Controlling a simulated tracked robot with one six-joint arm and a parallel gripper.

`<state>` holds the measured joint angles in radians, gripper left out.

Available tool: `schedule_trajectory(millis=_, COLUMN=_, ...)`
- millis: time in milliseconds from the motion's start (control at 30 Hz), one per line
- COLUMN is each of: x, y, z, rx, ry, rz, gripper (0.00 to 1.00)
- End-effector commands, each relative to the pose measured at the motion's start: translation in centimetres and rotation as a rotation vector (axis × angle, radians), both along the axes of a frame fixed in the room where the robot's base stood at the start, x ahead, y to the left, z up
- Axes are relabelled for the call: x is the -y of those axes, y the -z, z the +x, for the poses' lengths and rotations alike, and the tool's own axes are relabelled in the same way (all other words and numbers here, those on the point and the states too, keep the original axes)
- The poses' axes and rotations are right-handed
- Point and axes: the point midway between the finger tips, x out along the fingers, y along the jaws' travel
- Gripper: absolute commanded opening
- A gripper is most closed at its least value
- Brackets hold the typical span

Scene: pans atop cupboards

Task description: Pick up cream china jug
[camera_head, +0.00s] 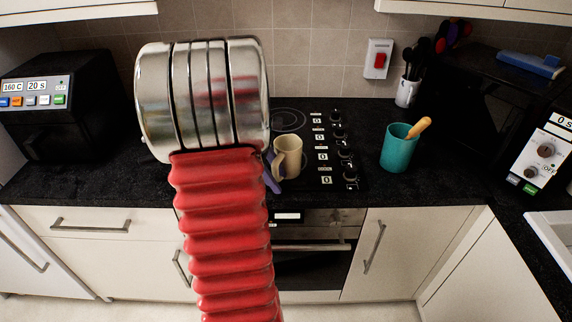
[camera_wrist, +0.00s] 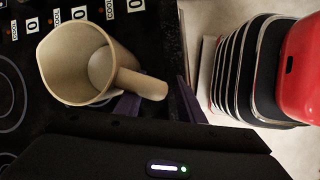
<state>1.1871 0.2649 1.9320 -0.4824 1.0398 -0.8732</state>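The cream china jug (camera_head: 291,154) stands upright on the black hob, just right of my arm in the head view. In the wrist view the jug (camera_wrist: 72,62) is seen from above, with its open mouth showing and its handle pointing right. My gripper (camera_wrist: 157,98) has two purple fingers set apart, one on each side of the handle's outer end in that view. I cannot tell whether either finger touches the handle. In the head view my gripper (camera_head: 271,172) shows as purple pieces beside the jug's handle, partly hidden by my arm.
A teal pot (camera_head: 397,150) with a wooden-handled utensil stands to the right on the dark worktop. A white utensil holder (camera_head: 406,92) is behind it. Hob knobs (camera_head: 345,153) run right of the jug. The oven (camera_head: 305,262) is below.

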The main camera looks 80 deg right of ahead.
Motion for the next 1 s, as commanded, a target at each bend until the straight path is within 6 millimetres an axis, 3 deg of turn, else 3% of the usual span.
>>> schedule_trajectory(millis=267, x=0.0, y=-0.03, z=0.03, rx=0.0, ry=-0.001, rz=0.0, gripper=0.35)
schedule_trajectory(millis=767, x=0.0, y=-0.03, z=0.06, rx=0.0, ry=-0.001, rz=0.0, gripper=0.0)
schedule_trajectory(millis=1000, x=0.0, y=-0.03, z=0.07, rx=0.0, ry=-0.001, rz=-0.001, gripper=0.0)
